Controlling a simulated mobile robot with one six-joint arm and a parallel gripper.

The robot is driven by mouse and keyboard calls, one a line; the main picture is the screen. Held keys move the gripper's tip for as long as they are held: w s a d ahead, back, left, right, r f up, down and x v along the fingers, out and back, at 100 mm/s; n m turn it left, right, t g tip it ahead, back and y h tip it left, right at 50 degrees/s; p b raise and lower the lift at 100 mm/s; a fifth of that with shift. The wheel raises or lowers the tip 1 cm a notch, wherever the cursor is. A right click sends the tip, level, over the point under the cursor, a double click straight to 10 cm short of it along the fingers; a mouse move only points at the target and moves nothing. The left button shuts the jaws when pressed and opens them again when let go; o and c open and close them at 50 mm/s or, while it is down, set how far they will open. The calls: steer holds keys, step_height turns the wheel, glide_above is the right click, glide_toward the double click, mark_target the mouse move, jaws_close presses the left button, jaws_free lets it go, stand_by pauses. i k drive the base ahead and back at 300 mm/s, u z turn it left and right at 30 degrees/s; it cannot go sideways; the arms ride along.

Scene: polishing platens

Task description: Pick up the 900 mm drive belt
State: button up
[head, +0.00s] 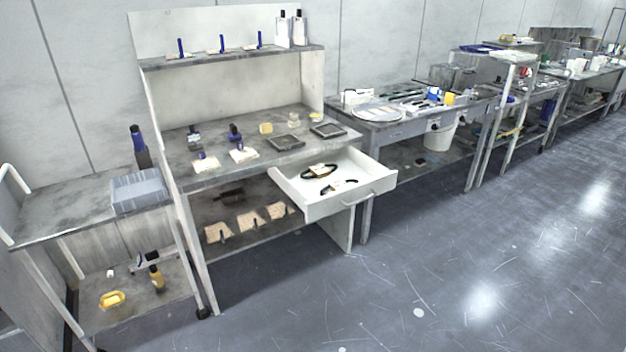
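An open white drawer (348,202) juts from the right side of the workbench. Two dark loops that look like belts lie in it. The farther belt (306,174) has a pale tag or card with it. The nearer belt (325,190) also has a pale tag and lies closer to the drawer front. The writing is too small to read, so I cannot tell which belt is 900 mm. My gripper is not in view.
A cart (60,225) stands at left, and another table (375,130) at right. The floor (430,260) in front is open.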

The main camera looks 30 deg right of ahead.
mark_target(319, 171)
steer(key=z, duration=0.2)
steer(key=k, duration=0.1)
steer(key=u, duration=0.35)
steer(key=i, duration=1)
steer(key=u, duration=0.05)
